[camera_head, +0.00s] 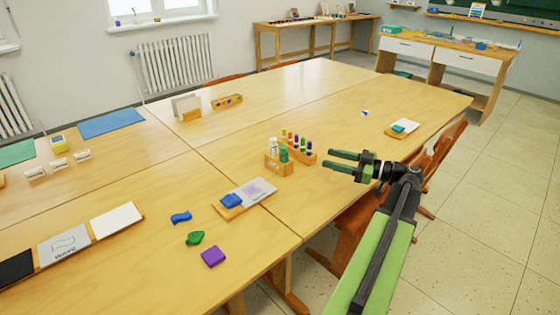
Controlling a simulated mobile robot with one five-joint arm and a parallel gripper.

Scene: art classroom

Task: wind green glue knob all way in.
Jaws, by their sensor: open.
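A small wooden holder (279,166) stands on the table in the middle of the view. A green glue stick (283,153) stands upright in it, beside a white one (273,146). The green knob is too small to tell apart from the rest of the stick. My gripper (328,161) is open and empty, with its two dark green fingers pointing left. In the picture it is to the right of the holder, apart from it.
A wooden rack (302,156) with several coloured pieces stands right behind the holder. In front lie a grey card with a blue block (230,201), a blue piece (181,217), a green piece (195,238) and a purple block (213,256). A chair (352,229) stands at the table's right edge.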

